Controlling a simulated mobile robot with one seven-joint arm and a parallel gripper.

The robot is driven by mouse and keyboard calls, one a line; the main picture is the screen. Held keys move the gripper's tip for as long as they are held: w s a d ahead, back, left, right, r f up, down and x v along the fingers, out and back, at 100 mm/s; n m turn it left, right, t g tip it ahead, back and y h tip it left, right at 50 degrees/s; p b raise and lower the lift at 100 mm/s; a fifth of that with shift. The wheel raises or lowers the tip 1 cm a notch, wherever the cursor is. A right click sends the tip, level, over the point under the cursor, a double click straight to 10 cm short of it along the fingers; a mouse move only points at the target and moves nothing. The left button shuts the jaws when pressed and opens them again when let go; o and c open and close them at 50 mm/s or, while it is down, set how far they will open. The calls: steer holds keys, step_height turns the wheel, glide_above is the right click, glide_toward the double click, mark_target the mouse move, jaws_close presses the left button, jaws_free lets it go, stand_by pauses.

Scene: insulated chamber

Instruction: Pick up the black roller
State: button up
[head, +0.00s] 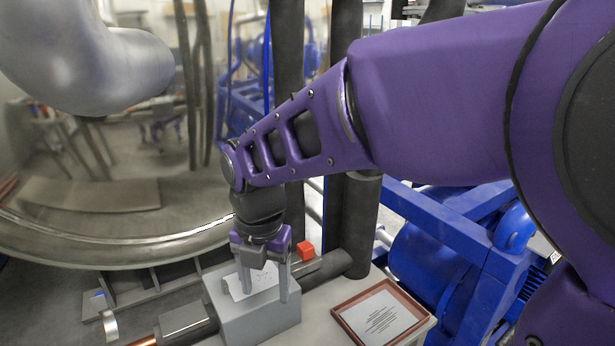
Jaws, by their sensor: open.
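My gripper (265,292) points down over a grey box (250,322), its two fingers apart, one on each side of a white sheet with faint marks (258,278) on the box top. I cannot tell whether the fingertips touch the box. I see nothing between the fingers that I can make out as a roller. No black roller can be picked out with certainty; a dark grey cylindrical piece (185,322) lies left of the box, and my gripper and wrist hide part of the box top.
A red cube (305,250) sits behind the box, by a dark pipe (325,267). A brown-rimmed tray (345,318) with a printed sheet lies to the right. Blue machinery (430,262) stands beyond it. A large shiny metal vessel (100,195) fills the left.

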steer(key=shift+g, duration=0.4)
steer(key=s+f, duration=0.1)
steer(key=f, duration=0.3)
steer(key=s+f, duration=0.1)
steer(key=f, duration=0.2)
steer(key=s+f+b, duration=0.1)
steer(key=f, duration=0.3)
steer(key=shift+d+f, duration=0.3)
steer(key=shift+f, duration=0.05)
step_height(320, 180, down, 6)
steer(key=b, duration=0.6)
steer(key=shift+s+d+f, duration=0.1)
steer(key=shift+s, duration=0.05)
steer(key=shift+c, duration=0.3)
jaws_close()
